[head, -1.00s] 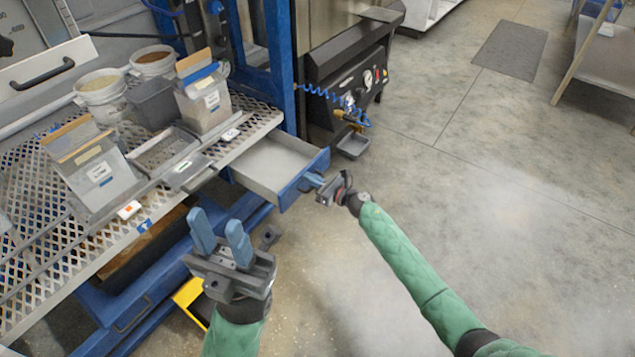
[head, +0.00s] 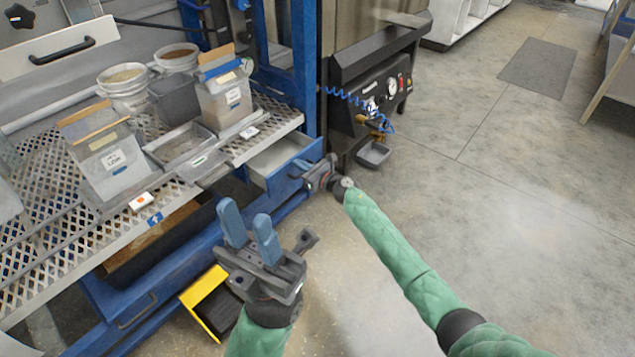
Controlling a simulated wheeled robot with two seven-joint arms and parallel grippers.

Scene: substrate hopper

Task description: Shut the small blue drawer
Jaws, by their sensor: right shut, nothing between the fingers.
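The small blue drawer (head: 279,157) is under the right end of the perforated metal shelf. It stands partly open, with a grey inside and a blue front. My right gripper (head: 303,174) is shut and empty, with its fingers at the drawer's front; they seem to touch it, but the exact contact is hard to see. My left gripper (head: 249,232) is open and empty, fingers pointing up, in front of the shelf and to the left of the drawer.
The perforated shelf (head: 50,187) holds bins, white buckets (head: 124,86) and a shallow tray (head: 180,146). A yellow item (head: 204,292) is below on the floor side. A black machine with a gauge (head: 378,92) stands right of the drawer. Open floor lies to the right.

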